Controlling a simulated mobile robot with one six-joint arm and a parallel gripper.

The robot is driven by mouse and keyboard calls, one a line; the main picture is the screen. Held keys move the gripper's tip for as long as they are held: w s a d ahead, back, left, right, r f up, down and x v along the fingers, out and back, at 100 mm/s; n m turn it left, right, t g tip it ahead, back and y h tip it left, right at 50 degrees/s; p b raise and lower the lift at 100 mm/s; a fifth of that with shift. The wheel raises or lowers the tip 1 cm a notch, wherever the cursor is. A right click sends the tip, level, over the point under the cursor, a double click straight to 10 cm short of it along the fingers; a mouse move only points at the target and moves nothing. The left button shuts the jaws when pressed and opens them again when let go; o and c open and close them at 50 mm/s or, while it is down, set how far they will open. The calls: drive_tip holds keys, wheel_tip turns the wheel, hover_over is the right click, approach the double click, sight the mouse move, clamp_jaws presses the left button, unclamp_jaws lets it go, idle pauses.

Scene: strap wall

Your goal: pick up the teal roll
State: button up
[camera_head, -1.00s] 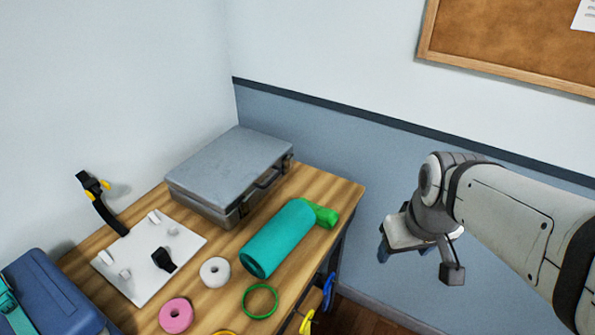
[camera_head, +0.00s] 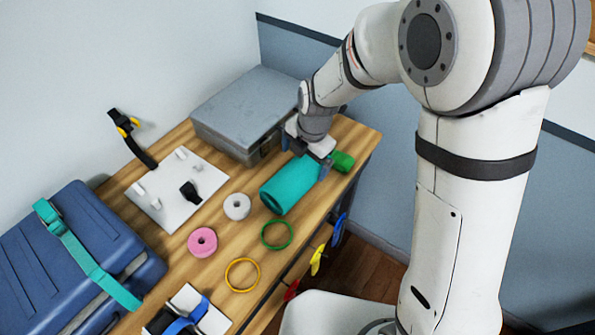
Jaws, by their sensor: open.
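The teal roll (camera_head: 287,188) lies on its side on the wooden table, with its open round end toward the front left. A green piece (camera_head: 343,162) sits at its far right end. My gripper (camera_head: 306,160) is open above the far part of the roll, with one blue-tipped finger on either side of it. The gripper body hides part of the roll's far end. I cannot tell whether the fingers touch it.
A grey case (camera_head: 245,108) stands close behind the roll. A white roll (camera_head: 237,206), a pink roll (camera_head: 202,242), a green ring (camera_head: 277,235) and a yellow ring (camera_head: 242,274) lie nearby. A white board (camera_head: 165,205) and blue suitcase (camera_head: 75,260) are left.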

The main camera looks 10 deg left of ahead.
drive_tip(key=shift+a+f, duration=0.2)
drive_tip(key=shift+f, duration=0.2)
drive_tip(key=shift+s+a+f+p, duration=0.15)
drive_tip(key=shift+f+p, duration=0.2)
drive_tip(key=shift+f, duration=0.85)
drive_tip(key=shift+w+a+f+p, duration=0.1)
drive_tip(key=shift+a+f+p, duration=0.2)
drive_tip(key=shift+f, duration=0.85)
drive_tip(key=shift+s+a+f+p, duration=0.1)
drive_tip(key=shift+f+p, duration=0.3)
drive_tip(key=shift+f, duration=0.8)
drive_tip(key=shift+c, duration=0.2)
drive_tip(key=c, duration=1)
drive_tip(key=shift+o, duration=0.2)
